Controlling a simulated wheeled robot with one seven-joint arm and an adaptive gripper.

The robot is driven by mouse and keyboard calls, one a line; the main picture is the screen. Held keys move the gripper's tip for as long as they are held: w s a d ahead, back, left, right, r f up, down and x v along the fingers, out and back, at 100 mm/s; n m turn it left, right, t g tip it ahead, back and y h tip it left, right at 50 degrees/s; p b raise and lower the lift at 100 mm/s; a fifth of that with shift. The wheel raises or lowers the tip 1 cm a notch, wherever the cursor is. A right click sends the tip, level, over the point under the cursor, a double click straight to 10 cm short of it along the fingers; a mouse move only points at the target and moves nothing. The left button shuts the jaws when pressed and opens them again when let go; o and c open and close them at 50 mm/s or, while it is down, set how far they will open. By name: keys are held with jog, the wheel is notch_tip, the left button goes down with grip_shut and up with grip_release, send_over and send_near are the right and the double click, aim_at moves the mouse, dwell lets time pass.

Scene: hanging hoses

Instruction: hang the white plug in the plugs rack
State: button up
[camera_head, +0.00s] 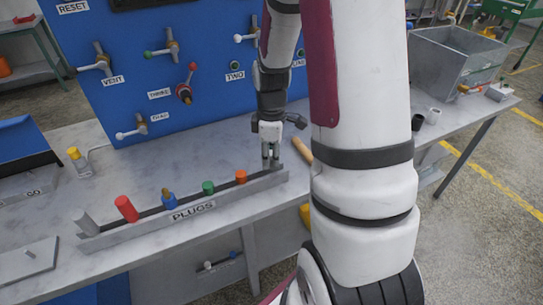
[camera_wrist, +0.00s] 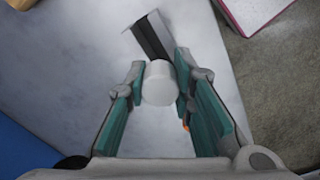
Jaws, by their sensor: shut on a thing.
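The white plug (camera_wrist: 160,83) is held between the two teal-lined fingers of my gripper (camera_wrist: 158,75) in the wrist view, its round end facing the camera. In the head view my gripper (camera_head: 270,158) points down at the right end of the plugs rack (camera_head: 262,186); the plug is hard to make out there. The rack is a long grey channel labelled PLUGS, and part of it shows beyond the plug in the wrist view (camera_wrist: 136,38). I cannot tell whether the plug touches the rack.
Red (camera_head: 126,208), blue (camera_head: 168,201), green (camera_head: 208,187) and orange (camera_head: 241,177) plugs stand along the rack, left of my gripper. A wooden handle (camera_head: 302,151) lies just right of it. The blue valve panel (camera_head: 130,70) rises behind. A grey bin (camera_head: 455,62) stands far right.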

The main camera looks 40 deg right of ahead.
aim_at(271, 153)
jog(key=shift+f+b, duration=0.55)
jog(key=shift+f, duration=0.75)
jog(key=o, duration=1.1)
jog(key=shift+r, duration=0.15)
notch_tip(271, 153, up, 11)
jog(key=shift+f, duration=0.1)
jog(key=shift+r, duration=0.5)
